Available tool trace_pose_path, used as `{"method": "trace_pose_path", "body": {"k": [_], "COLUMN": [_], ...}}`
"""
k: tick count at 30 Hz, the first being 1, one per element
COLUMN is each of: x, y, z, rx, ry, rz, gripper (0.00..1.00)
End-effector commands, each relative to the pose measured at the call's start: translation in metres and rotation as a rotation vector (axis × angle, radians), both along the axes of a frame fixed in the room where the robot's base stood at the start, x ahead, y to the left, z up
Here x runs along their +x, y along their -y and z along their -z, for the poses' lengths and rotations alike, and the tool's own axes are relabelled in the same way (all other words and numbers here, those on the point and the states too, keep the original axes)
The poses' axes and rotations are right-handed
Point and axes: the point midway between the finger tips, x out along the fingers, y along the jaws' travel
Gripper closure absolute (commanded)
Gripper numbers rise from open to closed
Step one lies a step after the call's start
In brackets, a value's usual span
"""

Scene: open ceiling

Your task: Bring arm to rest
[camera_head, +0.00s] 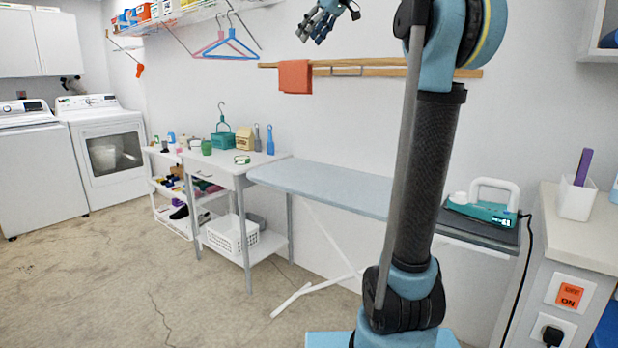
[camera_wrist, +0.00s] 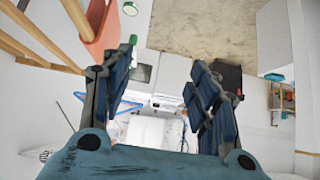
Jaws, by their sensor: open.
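My gripper (camera_head: 322,22) is at the top of the head view, high in front of the white wall. It is open, and I see nothing between its fingers. In the wrist view my gripper (camera_wrist: 163,85) has its two dark blue fingers spread apart. Past them the washer and dryer show far off. My blue and black arm stands upright in the head view and hides part of the wall and the ironing board.
A wooden rail (camera_head: 350,67) with an orange cloth (camera_head: 294,76) is below my gripper. Hangers (camera_head: 230,48) hang to its left. An ironing board (camera_head: 320,185) with a teal iron (camera_head: 485,208) stands below. A white table (camera_head: 232,175) is left of it. Floor at left is clear.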

Motion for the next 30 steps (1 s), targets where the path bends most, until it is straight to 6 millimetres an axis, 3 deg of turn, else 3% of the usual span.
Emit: {"method": "trace_pose_path", "body": {"k": [11, 17, 23, 30], "x": [-0.027, -0.054, -0.1, -0.166], "y": [0.029, 0.043, 0.069, 0.101], "z": [0.058, 0.106, 0.191, 0.31], "rx": [-0.028, -0.052, -0.092, -0.145], "ry": [-0.081, -0.142, -0.235, -0.343], "rz": [0.084, 0.144, 0.252, 0.408], "gripper": [0.46, 0.46, 0.46, 0.46]}}
